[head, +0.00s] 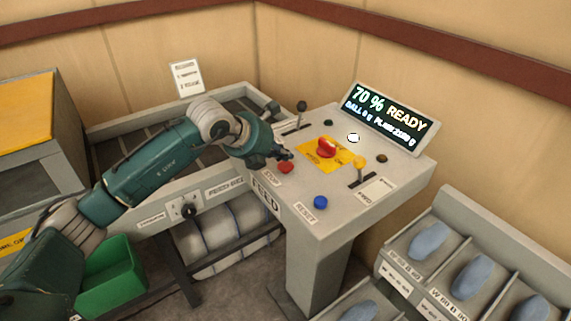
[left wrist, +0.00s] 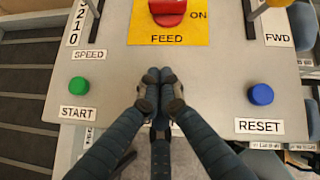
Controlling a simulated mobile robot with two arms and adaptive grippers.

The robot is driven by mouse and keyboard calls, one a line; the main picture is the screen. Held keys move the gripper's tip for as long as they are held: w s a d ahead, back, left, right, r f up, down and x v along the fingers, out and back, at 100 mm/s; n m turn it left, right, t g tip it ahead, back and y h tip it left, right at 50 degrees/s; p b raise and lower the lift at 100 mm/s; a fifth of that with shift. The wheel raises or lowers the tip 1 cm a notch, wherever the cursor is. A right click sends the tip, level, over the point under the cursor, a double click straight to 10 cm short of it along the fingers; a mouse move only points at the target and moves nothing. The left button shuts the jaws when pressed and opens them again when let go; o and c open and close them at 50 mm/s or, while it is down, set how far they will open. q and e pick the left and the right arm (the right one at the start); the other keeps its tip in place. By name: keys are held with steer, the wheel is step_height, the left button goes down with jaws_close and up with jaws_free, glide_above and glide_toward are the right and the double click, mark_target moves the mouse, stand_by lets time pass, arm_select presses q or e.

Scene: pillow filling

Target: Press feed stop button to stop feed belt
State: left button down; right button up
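The red stop button (head: 285,167) sits near the front edge of the grey control console (head: 335,205). My left gripper (head: 287,155) is just above and behind it in the head view; I cannot tell whether it touches. In the left wrist view its fingers (left wrist: 160,82) are drawn together with nothing between them, over the front of the console, between the green START button (left wrist: 79,82) and the blue RESET button (left wrist: 260,94). The fingers hide the stop button there. My right gripper is not in view.
A red knob (head: 327,148) on a yellow FEED plate stands behind the fingers. A lit display (head: 391,118) reads 70 % READY. Levers rise from the console on both sides. A green bin (head: 110,278) is at lower left, and trays with blue pieces (head: 428,242) at right.

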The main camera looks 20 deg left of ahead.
mark_target(284, 166)
arm_select(q)
steer(key=shift+r+p, duration=1.25)
steer(key=shift+r, duration=1.3)
